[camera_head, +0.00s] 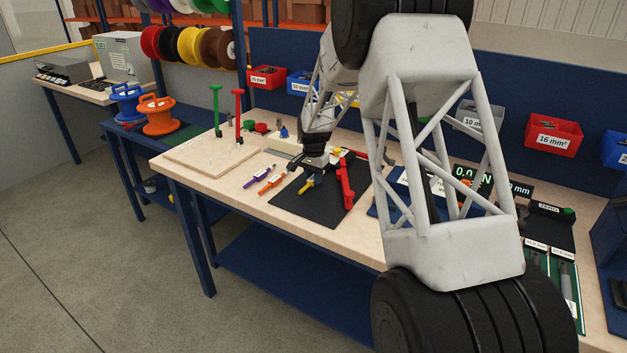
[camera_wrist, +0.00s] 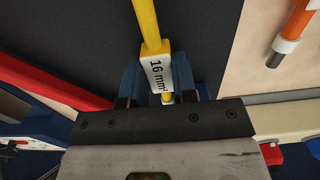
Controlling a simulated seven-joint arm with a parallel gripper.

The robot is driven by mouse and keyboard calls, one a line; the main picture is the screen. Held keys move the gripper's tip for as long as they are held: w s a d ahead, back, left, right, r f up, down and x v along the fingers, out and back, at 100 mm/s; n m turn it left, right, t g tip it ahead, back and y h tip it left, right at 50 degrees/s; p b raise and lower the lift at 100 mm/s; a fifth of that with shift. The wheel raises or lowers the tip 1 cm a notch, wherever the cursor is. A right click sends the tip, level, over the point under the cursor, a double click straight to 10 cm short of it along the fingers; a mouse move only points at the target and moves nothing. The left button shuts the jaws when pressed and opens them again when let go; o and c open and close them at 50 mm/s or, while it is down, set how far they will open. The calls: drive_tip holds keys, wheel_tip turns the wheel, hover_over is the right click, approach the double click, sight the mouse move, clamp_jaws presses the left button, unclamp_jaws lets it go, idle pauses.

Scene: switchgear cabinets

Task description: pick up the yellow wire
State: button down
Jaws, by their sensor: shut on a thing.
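The yellow wire (camera_head: 307,184) shows over the black mat (camera_head: 318,205) in the head view, just below my gripper (camera_head: 313,168). In the wrist view the yellow wire (camera_wrist: 147,22) has a white "16 mm²" label and a short yellow end past it. My gripper (camera_wrist: 157,80) is shut on the labelled part, with a blue-grey finger on each side. I cannot tell whether the wire touches the mat or is slightly above it.
An orange wire (camera_head: 272,183) and a purple wire (camera_head: 259,172) lie on the bench left of the mat. A red-handled tool (camera_head: 345,184) lies close on the mat's right. A wooden board (camera_head: 210,157) with upright green and red pieces stands at left.

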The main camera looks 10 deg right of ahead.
drive_tip(key=shift+r, duration=0.15)
drive_tip(key=shift+r, duration=1.45)
drive_tip(key=shift+s+r, duration=0.2)
drive_tip(key=shift+s, duration=0.1)
drive_tip(key=s, duration=0.5)
drive_tip(key=s+r, duration=0.1)
drive_tip(key=s, duration=0.9)
drive_tip(key=shift+s+a+r, duration=0.2)
drive_tip(key=shift+s+a, duration=0.05)
drive_tip(key=shift+a, duration=0.15)
drive_tip(key=shift+w+a, duration=0.1)
drive_tip(key=shift+w, duration=0.05)
